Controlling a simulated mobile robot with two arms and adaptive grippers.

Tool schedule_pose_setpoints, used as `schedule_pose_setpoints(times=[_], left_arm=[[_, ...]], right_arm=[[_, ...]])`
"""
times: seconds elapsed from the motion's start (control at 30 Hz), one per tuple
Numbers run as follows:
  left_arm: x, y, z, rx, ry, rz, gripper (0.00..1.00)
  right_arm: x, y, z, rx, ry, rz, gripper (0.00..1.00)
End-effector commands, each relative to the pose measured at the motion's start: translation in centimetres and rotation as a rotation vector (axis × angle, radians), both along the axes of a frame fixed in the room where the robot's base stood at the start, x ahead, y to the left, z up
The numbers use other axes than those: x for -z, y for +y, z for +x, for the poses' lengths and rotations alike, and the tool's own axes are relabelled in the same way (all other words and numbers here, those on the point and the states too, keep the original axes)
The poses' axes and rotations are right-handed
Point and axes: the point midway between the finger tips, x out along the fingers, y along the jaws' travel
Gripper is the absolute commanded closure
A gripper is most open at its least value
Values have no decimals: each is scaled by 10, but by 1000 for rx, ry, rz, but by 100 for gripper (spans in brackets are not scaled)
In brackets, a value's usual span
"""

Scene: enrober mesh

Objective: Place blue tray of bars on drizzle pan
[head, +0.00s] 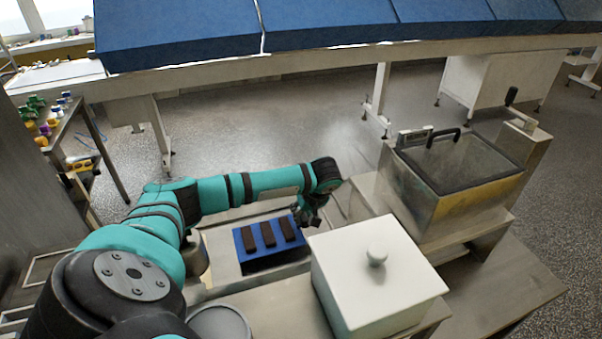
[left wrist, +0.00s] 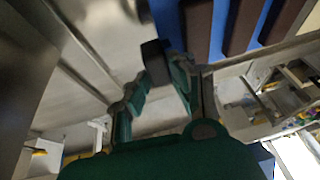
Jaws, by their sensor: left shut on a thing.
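The blue tray (head: 241,258) carries dark brown bars (head: 268,234) in a row and sits low in the middle of the head view. The drizzle pan cannot be clearly told apart; a pale metal surface lies around and under the tray. My right gripper is out of view.
A white lidded box (head: 375,275) stands just right of the tray. A metal tank with a clear lid (head: 455,165) stands farther right. A long blue-topped conveyor (head: 300,25) runs across the back. A shelf with small coloured items (head: 50,120) is at the left.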

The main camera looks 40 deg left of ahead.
Motion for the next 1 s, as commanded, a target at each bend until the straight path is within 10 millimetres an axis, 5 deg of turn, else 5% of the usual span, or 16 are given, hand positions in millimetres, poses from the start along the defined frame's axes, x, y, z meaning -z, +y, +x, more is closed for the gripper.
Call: schedule_pose_setpoints(times=[0.2, 0.47, 0.5, 0.63, 1.0], left_arm=[[29, 0, -1, 0, 4, 2, 100], [35, 0, -1, 1, 2, 1, 100], [35, 0, -1, 1, 3, 0, 73], [35, 0, -1, 1, 3, 0, 56], [29, -3, -1, 1, 0, 0, 55]], right_arm=[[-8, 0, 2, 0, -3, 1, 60], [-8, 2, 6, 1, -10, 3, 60], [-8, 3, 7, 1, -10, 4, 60], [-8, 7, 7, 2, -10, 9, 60], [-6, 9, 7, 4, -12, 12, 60]])
